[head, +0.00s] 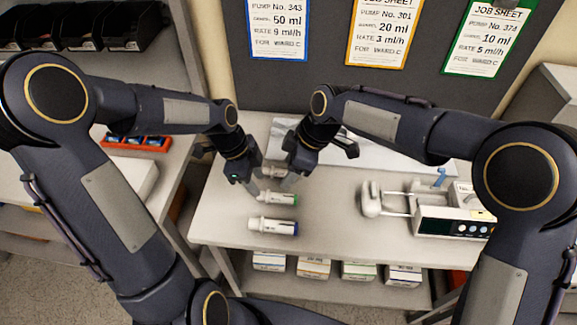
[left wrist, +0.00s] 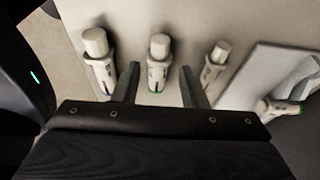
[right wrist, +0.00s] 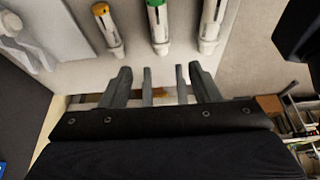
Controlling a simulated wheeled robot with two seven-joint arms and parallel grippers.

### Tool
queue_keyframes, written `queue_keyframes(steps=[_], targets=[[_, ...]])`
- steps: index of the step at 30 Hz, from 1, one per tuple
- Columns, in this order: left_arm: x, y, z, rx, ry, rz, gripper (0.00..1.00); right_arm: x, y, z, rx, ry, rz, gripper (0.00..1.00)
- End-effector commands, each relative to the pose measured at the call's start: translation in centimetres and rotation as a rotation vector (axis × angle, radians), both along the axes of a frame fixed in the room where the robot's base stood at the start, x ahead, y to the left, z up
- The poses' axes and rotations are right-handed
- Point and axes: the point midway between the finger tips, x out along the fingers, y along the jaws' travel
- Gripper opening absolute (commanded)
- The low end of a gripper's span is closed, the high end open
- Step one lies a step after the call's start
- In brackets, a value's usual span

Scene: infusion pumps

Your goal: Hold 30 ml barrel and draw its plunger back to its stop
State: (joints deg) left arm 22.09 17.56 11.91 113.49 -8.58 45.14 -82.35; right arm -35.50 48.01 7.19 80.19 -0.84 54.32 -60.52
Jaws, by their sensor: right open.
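Three white barrels lie side by side on the table in the head view: the nearest blue-ended (head: 272,226), the middle green-ended (head: 277,198), the far one (head: 272,171) partly hidden by my grippers. Their size labels are too small to read. My left gripper (head: 252,188) is open, its fingers on either side of the green-ended barrel's line in the left wrist view (left wrist: 157,80); contact cannot be told. My right gripper (head: 289,183) is open and empty near the green end; in the right wrist view (right wrist: 163,76) the green-ended barrel (right wrist: 156,22) lies beyond its fingers.
A pump (head: 452,222) with a clear-framed carriage stands at the table's right. A pale tray (left wrist: 262,72) at the back holds another green-rimmed piece (left wrist: 282,108). Job sheets (head: 278,28) hang behind. Boxes (head: 313,267) sit on the lower shelf. The table's front middle is clear.

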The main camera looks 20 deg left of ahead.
Motion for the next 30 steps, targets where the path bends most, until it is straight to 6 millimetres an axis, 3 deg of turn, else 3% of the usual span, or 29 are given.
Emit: queue_keyframes(steps=[8,21,30], targets=[[0.0,0.0,0.0,0.000,0.000,0.000,0.39,-0.4,1.6,-2.8,-0.004,-0.001,0.023,0.56],[0.0,0.0,0.0,0.000,0.000,0.000,0.39,-1.0,4.4,-10.0,-0.003,-0.001,0.019,0.56],[0.0,0.0,0.0,0.000,0.000,0.000,0.39,-1.2,5.0,-11.5,-0.002,-0.002,0.019,0.56]])
